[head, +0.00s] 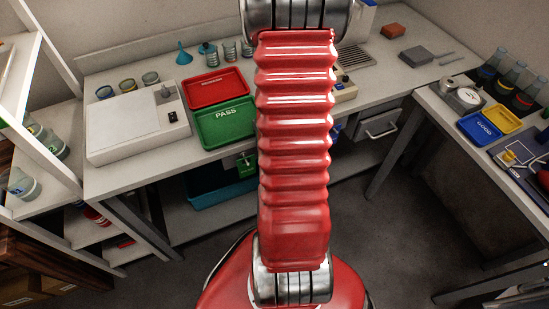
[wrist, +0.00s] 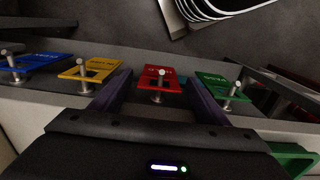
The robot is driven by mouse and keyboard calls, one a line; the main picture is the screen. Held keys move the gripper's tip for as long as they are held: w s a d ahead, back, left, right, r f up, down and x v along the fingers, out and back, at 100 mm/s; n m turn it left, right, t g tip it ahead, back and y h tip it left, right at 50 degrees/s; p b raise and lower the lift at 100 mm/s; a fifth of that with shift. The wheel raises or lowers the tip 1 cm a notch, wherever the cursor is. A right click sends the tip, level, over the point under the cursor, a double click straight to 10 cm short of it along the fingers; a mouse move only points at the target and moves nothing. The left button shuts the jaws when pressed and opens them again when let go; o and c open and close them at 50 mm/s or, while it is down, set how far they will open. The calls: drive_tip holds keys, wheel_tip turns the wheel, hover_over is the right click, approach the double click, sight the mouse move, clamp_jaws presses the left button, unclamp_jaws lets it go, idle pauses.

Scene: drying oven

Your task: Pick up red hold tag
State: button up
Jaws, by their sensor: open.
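In the wrist view, the red hold tag (wrist: 159,77) hangs on a metal peg (wrist: 160,90) and shows between the fingers of my gripper (wrist: 160,86). The fingers are spread, one on each side of the tag, with gaps to it. I cannot tell how far the fingertips are from the tag in depth. A yellow tag (wrist: 96,66) and a blue tag (wrist: 30,62) are on pegs to the left, and a green tag (wrist: 224,88) is on a peg to the right. In the head view, the red tag is not visible and my arm covers the middle.
In the head view, a red tray (head: 215,72) and a green PASS tray (head: 226,140) lie on the back bench (head: 130,165). A white device (head: 137,132) stands to their left. Yellow and blue trays (head: 478,130) are on the right bench. The floor between benches is open.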

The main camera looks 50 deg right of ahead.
drive_tip(key=shift+c, duration=0.2)
drive_tip(key=c, duration=1.1)
